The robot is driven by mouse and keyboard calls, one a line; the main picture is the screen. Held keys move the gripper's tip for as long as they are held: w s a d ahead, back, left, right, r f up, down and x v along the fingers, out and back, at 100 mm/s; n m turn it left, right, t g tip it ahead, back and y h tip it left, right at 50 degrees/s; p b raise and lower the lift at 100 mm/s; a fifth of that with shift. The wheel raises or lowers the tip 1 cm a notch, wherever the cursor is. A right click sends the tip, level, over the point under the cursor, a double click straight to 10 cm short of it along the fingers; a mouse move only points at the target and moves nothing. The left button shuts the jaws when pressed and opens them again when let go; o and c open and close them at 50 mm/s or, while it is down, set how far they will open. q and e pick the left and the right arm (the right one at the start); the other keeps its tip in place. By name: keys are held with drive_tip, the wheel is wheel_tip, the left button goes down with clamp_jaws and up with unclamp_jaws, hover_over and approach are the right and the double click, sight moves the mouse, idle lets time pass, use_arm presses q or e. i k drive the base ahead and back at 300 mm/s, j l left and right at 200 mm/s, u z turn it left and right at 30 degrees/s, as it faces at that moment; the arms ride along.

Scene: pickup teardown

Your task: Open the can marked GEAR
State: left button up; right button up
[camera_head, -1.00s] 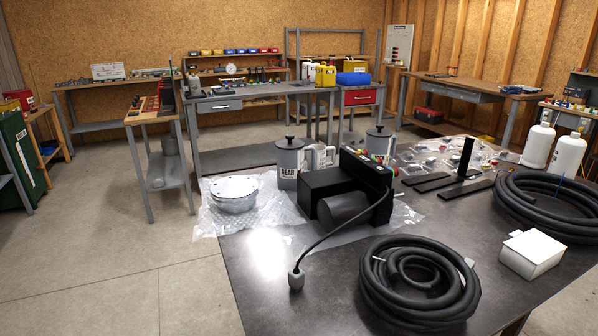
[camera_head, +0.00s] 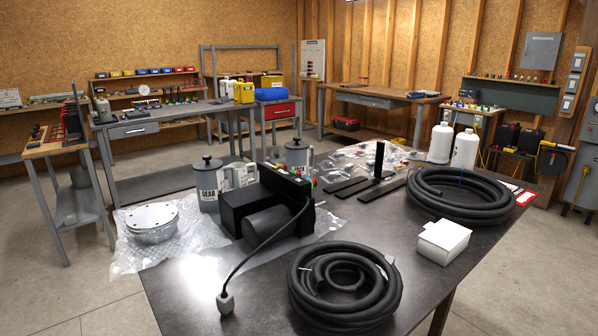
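The can marked GEAR (camera_head: 208,184) is a grey can with a dark lid and knob and a white label. It stands upright on the far left part of the dark table (camera_head: 190,290), its lid on. A black boxy machine (camera_head: 262,212) with a cable stands just in front and to its right, close to its lower right side. A similar grey can (camera_head: 298,155) stands further right, partly hidden behind the machine; its label cannot be read. Neither of my grippers is in view.
A round metal part (camera_head: 153,222) lies on clear plastic wrap left of the can. A pale jug (camera_head: 240,175) stands right beside the can. Coiled black hoses (camera_head: 345,284), a white box (camera_head: 442,241) and white bottles (camera_head: 465,149) take up the right side. Open floor lies left of the table.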

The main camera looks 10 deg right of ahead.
sight(208, 184)
drive_tip(key=k+l+z, duration=0.1)
drive_tip(key=k+z, duration=0.15)
drive_tip(key=k, duration=0.4)
drive_tip(key=z, duration=1.45)
drive_tip(key=j+z, duration=0.25)
drive_tip(key=z, duration=0.2)
drive_tip(key=k+j+z, duration=0.15)
drive_tip(key=z, duration=0.3)
drive_tip(key=k+j, duration=0.2)
drive_tip(key=j, duration=0.2)
drive_tip(key=k+j, duration=0.25)
drive_tip(key=j, duration=0.15)
drive_tip(key=k+j, duration=0.2)
drive_tip(key=j, duration=0.2)
drive_tip(key=k+j, duration=0.2)
drive_tip(key=j, duration=0.25)
drive_tip(key=k+j, duration=0.2)
drive_tip(key=j, duration=0.2)
drive_tip(key=k+j, duration=0.25)
drive_tip(key=j, duration=0.15)
